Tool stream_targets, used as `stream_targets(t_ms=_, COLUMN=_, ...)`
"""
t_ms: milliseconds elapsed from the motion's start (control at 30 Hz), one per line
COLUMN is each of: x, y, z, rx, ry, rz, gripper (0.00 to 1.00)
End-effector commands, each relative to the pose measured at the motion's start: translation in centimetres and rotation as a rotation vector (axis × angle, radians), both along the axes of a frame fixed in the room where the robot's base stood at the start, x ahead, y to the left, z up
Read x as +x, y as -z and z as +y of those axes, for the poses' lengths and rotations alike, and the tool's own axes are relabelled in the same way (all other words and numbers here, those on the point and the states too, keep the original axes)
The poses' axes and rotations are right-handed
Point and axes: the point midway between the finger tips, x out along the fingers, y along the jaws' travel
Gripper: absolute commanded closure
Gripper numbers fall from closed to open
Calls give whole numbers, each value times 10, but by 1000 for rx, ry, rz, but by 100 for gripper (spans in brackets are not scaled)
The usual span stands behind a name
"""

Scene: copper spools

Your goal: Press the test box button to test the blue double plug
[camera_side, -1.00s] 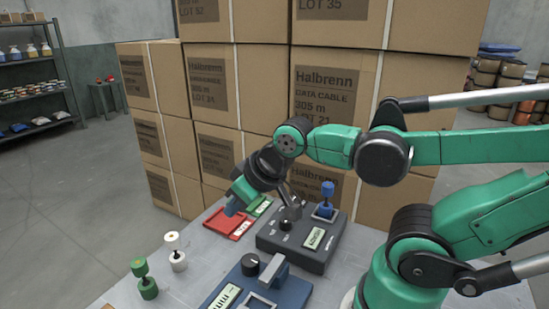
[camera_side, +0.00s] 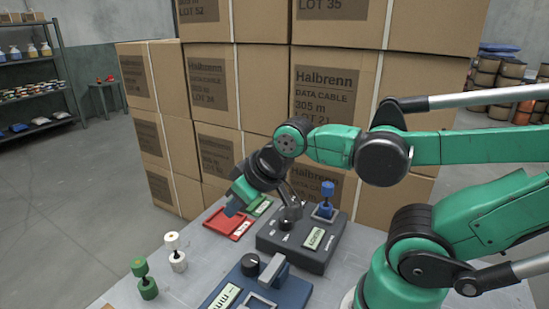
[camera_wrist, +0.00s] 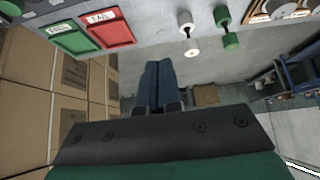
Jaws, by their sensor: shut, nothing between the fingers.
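The blue double plug (camera_side: 327,192) stands upright at the back right of the dark grey test box (camera_side: 325,258), on its socket. The test box has a lit display (camera_side: 313,238) and a dark knob (camera_side: 290,213); I cannot clearly make out the button. My gripper (camera_side: 233,206) is left of the test box, in front of the red tray in the side view, and touches nothing I can see. In the wrist view its two blue fingers (camera_wrist: 158,82) are closed together and empty.
A red FAIL tray (camera_side: 229,224) and a green PASS tray (camera_side: 262,207) lie left of the test box. A white plug (camera_side: 177,262) and a green plug (camera_side: 148,288) stand at the table's left. A blue box (camera_side: 292,296) sits in front. Stacked cartons (camera_side: 225,150) rise behind.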

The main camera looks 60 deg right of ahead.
Motion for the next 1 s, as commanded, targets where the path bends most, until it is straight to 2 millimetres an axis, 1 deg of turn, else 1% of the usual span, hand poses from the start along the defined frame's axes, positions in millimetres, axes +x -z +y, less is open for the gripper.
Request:
stream_targets(t_ms=400, x=0, y=0, z=-1, rx=2, ry=5, rz=-1, gripper=100)
stream_targets(t_ms=467, x=1, y=0, z=-4, rx=12, ry=26, rz=-3, gripper=100)
stream_targets(t_ms=533, x=2, y=-1, z=-12, rx=38, ry=80, rz=-11, gripper=100)
stream_targets(t_ms=567, x=2, y=-1, z=-18, rx=53, ry=116, rz=-17, gripper=100)
stream_targets(t_ms=667, x=3, y=-3, z=-43, rx=129, ry=275, rz=-44, gripper=100)
stream_targets(t_ms=767, x=1, y=-5, z=-73, rx=221, ry=470, rz=-90, gripper=100)
stream_targets(t_ms=800, x=-1, y=-6, z=-85, rx=258, ry=546, rz=-111, gripper=100)
stream_targets(t_ms=900, x=-7, y=-9, z=-113, rx=340, ry=720, rz=-166, gripper=100)
stream_targets(t_ms=1000, x=-15, y=-12, z=-136, rx=406, ry=860, rz=-218, gripper=100)
